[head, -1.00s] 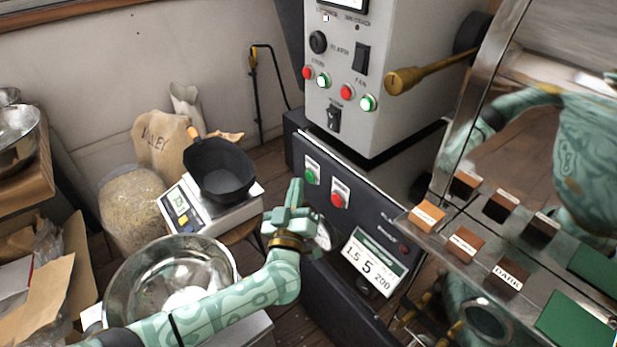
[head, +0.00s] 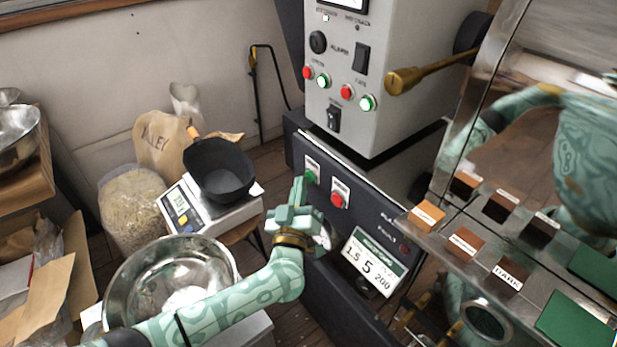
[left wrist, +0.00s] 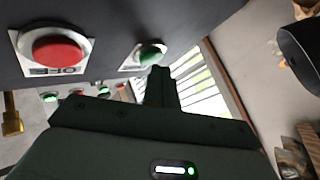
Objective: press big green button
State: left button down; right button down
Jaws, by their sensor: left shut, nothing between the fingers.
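The big green button (head: 311,176) sits on a small white plate at the upper left of the dark machine panel (head: 345,212). A big red button (head: 338,200) is to its right. My left gripper (head: 299,188) is shut and empty, its fingertips right at the green button in the head view. In the left wrist view the green button (left wrist: 151,56) is just above the dark fingertips (left wrist: 160,72), and the red button (left wrist: 56,52) is at upper left. I cannot tell whether the fingertips touch the green button. My right gripper is not identifiable.
A grey control box (head: 385,60) with small red and green buttons and a brass handle (head: 425,75) stands above the panel. A scale (head: 190,215) bears a black pan (head: 218,170). A metal bowl (head: 125,285) is at lower left. A sample shelf is at right.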

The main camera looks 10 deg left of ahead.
pick_arm(q)
jog(key=shift+w+d, duration=0.25)
jog(key=shift+w, duration=0.1)
pick_arm(e)
jog(key=shift+f, duration=0.1)
dwell(0.3)
pick_arm(q)
jog(key=shift+s+a, duration=0.1)
jog(key=shift+s+a+p, duration=0.4)
jog(key=shift+s+p, duration=0.1)
jog(key=shift+s, duration=0.1)
pick_arm(e)
jog(key=shift+w+r, duration=0.2)
jog(key=shift+r, duration=0.25)
